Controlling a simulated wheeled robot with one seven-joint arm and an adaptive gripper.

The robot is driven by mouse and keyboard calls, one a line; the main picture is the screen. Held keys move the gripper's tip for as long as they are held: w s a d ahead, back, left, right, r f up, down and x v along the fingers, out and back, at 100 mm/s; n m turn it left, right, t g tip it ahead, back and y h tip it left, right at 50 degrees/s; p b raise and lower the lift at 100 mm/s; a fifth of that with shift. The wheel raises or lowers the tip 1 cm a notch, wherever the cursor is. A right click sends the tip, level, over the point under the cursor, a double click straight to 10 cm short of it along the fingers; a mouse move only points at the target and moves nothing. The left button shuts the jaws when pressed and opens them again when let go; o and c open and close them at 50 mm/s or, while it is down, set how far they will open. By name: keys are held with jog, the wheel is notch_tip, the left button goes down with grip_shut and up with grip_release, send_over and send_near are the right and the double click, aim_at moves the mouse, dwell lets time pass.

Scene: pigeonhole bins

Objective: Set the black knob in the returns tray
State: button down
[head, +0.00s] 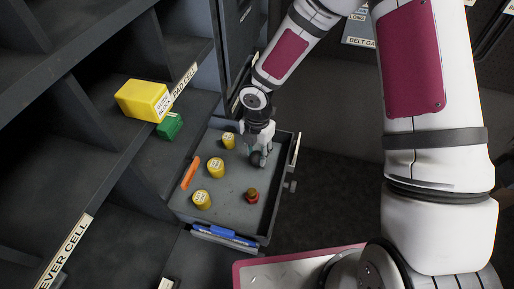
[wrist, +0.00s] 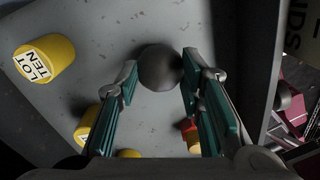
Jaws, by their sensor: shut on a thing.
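The black knob (wrist: 160,67) is a dark round ball between my fingertips in the wrist view. In the head view the knob (head: 257,159) shows partly below my gripper (head: 262,148). My gripper (wrist: 160,78) is shut on it, with a finger on each side. Both are inside or just over the grey pulled-out tray (head: 231,183), near its far right corner. Whether the knob touches the tray floor I cannot tell. I read no returns label on this tray.
The tray holds several yellow cylinders (head: 216,167), an orange bar (head: 190,172) and a red-and-yellow piece (head: 252,196). Grey pigeonholes stand at left, with a yellow block (head: 143,100) and a green block (head: 170,126).

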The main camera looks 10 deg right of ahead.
aim_at(257, 153)
jog(key=shift+f, duration=0.45)
dwell(0.5)
jog(key=c, duration=1)
grip_release()
notch_tip(257, 153, up, 11)
jog(key=p, duration=0.4)
jog(key=shift+r, duration=0.2)
dwell(0.6)
